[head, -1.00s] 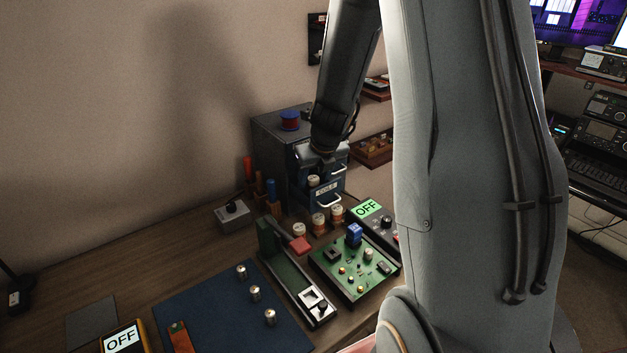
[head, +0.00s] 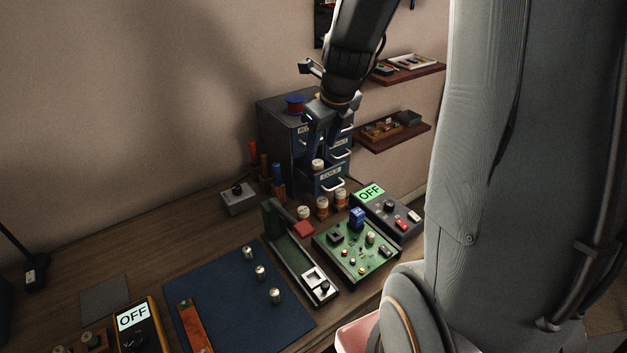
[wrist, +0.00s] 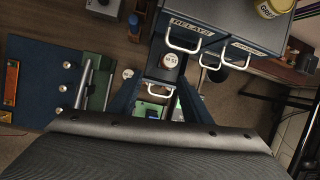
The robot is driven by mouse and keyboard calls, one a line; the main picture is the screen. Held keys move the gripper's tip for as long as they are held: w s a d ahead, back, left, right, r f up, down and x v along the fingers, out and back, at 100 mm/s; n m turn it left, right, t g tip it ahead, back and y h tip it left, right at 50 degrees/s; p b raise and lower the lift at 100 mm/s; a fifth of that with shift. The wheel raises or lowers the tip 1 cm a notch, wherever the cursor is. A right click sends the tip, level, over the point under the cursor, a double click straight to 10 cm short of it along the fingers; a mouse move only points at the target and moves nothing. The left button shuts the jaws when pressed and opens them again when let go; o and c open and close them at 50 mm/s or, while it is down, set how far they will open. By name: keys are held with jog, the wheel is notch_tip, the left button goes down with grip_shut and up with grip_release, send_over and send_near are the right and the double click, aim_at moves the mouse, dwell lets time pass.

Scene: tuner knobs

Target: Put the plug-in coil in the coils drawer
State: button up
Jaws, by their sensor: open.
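The plug-in coil (head: 318,165), with a pale round top, stands in the pulled-out coils drawer (head: 331,175), the low drawer of the dark blue cabinet. Its lower part is hidden by the drawer. In the wrist view the pale coil top (wrist: 170,61) shows between my fingers, beyond their tips. My gripper (head: 322,138) is above the drawer, open and empty, apart from the coil. Several similar brown coils, one of them at the front left (head: 304,213), stand on the bench before the cabinet.
The relays drawer (wrist: 188,27) and another handled drawer are close beside my fingers. Shelves are on the right wall.

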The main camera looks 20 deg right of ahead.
jog(key=s+a+f+n+g, duration=0.1)
jog(key=s+a+n, duration=0.4)
jog(key=n, duration=1.1)
jog(key=s+a+f+n+g, duration=0.1)
jog(key=s+a+n, duration=0.4)
jog(key=s+n, duration=0.5)
jog(key=shift+f+n, duration=0.5)
jog(key=shift+n, duration=2.6)
